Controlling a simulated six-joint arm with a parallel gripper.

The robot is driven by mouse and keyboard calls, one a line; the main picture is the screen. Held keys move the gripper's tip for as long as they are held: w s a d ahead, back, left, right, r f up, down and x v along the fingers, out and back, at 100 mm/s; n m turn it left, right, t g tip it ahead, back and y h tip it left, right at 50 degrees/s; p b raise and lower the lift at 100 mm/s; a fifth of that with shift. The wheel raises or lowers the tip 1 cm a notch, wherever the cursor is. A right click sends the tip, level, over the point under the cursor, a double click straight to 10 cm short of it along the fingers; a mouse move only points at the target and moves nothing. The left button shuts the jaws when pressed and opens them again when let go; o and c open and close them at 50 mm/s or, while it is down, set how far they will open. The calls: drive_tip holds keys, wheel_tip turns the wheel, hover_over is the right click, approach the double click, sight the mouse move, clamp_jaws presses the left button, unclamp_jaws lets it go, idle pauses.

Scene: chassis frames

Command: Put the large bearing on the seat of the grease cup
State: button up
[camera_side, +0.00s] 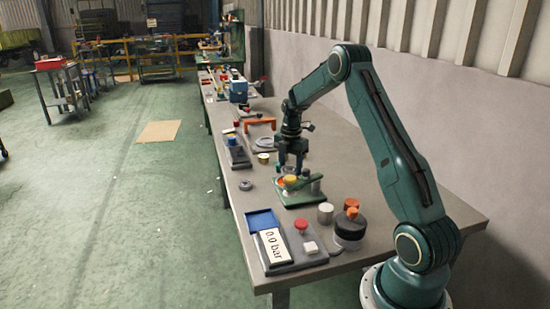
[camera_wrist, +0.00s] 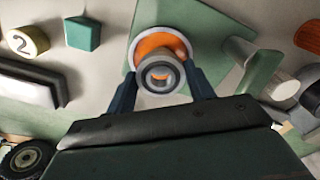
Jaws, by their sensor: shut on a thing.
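The large bearing (camera_wrist: 160,75) is a grey ring, and orange shows through its hole in the wrist view. My gripper (camera_wrist: 164,86) is shut on it, with one dark finger at each side. The grease cup (camera_wrist: 150,44) is orange with a pale rim and stands on a green plate (camera_wrist: 205,22). The bearing overlaps the near part of the cup in the wrist view; I cannot tell whether they touch. In the side view my gripper (camera_side: 292,164) points down over the green plate (camera_side: 304,201); the bearing is too small to make out there.
A post with a pale end (camera_wrist: 284,86) rises from the plate beside my gripper. A yellow cylinder marked 2 (camera_wrist: 27,41) and a teal block (camera_wrist: 82,33) stand to the left.

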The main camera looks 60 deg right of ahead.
sight(290, 169)
drive_tip(key=shift+f, duration=0.9)
drive_tip(key=shift+f, duration=0.1)
drive_tip(key=o, duration=1.1)
drive_tip(key=shift+r, duration=6.1)
